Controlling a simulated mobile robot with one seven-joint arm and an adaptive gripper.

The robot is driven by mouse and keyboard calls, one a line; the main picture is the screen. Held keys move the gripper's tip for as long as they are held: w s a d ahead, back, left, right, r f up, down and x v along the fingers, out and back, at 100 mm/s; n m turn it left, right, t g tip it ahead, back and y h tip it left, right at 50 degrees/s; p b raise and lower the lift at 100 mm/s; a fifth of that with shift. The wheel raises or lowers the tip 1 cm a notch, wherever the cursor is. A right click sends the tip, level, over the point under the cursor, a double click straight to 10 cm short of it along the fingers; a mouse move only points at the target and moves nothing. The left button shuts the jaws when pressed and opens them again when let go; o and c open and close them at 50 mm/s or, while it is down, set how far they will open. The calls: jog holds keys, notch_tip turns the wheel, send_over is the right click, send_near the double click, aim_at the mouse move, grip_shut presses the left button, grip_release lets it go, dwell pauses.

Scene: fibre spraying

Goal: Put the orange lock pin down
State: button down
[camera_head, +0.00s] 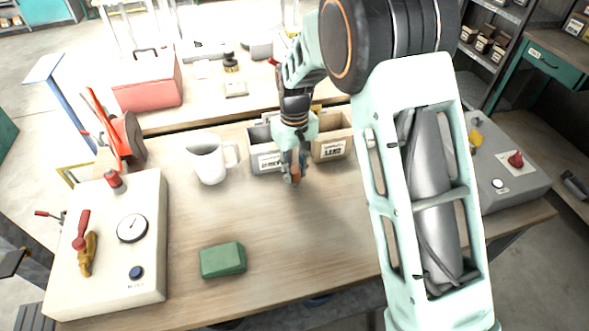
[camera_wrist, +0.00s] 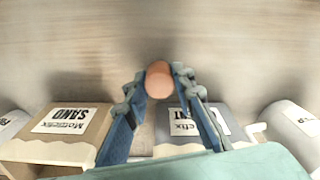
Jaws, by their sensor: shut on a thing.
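The orange lock pin (camera_wrist: 158,80) shows in the wrist view as a rounded orange-brown end between the two fingers. My gripper (camera_wrist: 158,84) is shut on it, with a finger on either side. In the head view my gripper (camera_head: 294,172) points down over the wooden table (camera_head: 310,240), just in front of the bins, and the pin (camera_head: 295,174) shows as a small orange-brown patch between the fingers. I cannot tell whether the pin's lower end touches the table.
A grey bin (camera_head: 264,158) and a tan bin labelled sand (camera_head: 331,147) stand behind my gripper. A white mug (camera_head: 211,160) is to the left, a green block (camera_head: 223,260) front left. A gauge box (camera_head: 115,245) and a grey switch box (camera_head: 508,170) flank the table. The table's middle is clear.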

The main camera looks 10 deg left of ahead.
aim_at(294, 169)
jog(key=c, duration=1.6)
grip_release()
notch_tip(294, 169, up, 12)
jog(key=shift+r, duration=0.2)
